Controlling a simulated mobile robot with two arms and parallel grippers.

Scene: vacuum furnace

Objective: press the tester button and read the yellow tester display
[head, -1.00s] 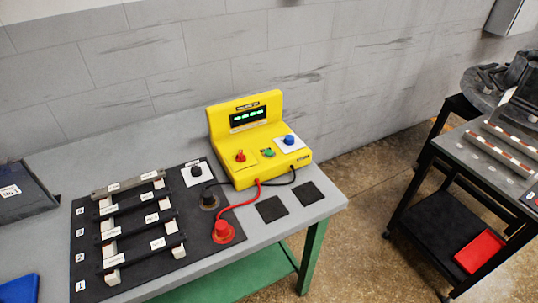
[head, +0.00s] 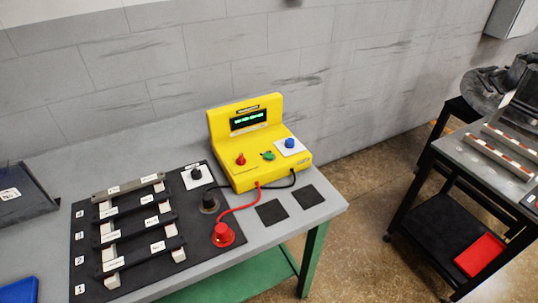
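The yellow tester (head: 240,170) stands on the grey table against the wall. Its dark display (head: 248,120) shows green characters, too small to read. On its sloped front are a red knob (head: 241,159), a green button or knob (head: 268,155) and a blue knob (head: 290,143) on a white plate. I cannot tell which one is the tester button. A red lead (head: 240,208) runs to a red plug-like probe (head: 223,235), and a black lead runs to a black probe (head: 209,203). Neither of my grippers is in view.
A black mat (head: 190,245) holds several dark bars on white supports. Two black pads (head: 272,212) lie at the grey table's (head: 325,207) front right. A blue item (head: 20,290) is at lower left. A cart (head: 425,180) with a red tray (head: 480,254) stands right, across open floor.

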